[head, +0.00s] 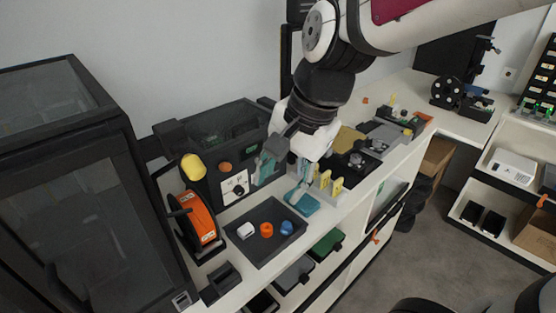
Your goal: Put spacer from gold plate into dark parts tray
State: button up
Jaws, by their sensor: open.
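The dark parts tray (249,254) lies on the counter at lower middle. A white piece (245,230), an orange piece (266,230) and a blue piece (287,228) sit in it. The gold plate (347,139) lies farther back on the counter, partly hidden behind my arm's end. I cannot make out a spacer on it. My gripper (284,182) is open, with its teal fingertips spread above the counter, between the tray and the gold plate. I see nothing held between them.
Yellow pieces (337,186) stand upright in a holder right of my gripper. An orange-and-black spool device (200,219) stands left of the tray. A dark glass-fronted cabinet (80,200) fills the left. Open bins (327,244) sit below the counter edge.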

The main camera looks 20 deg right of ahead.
jog(key=s+d+r+n+t+h, duration=0.1)
jog(key=s+r+n, duration=0.3)
jog(key=s+n, duration=0.4)
jog(key=n+t+h, duration=0.1)
jog(key=n, duration=0.2)
jog(key=shift+s+d+n+t, duration=0.2)
jog(key=shift+s+n+t, duration=0.1)
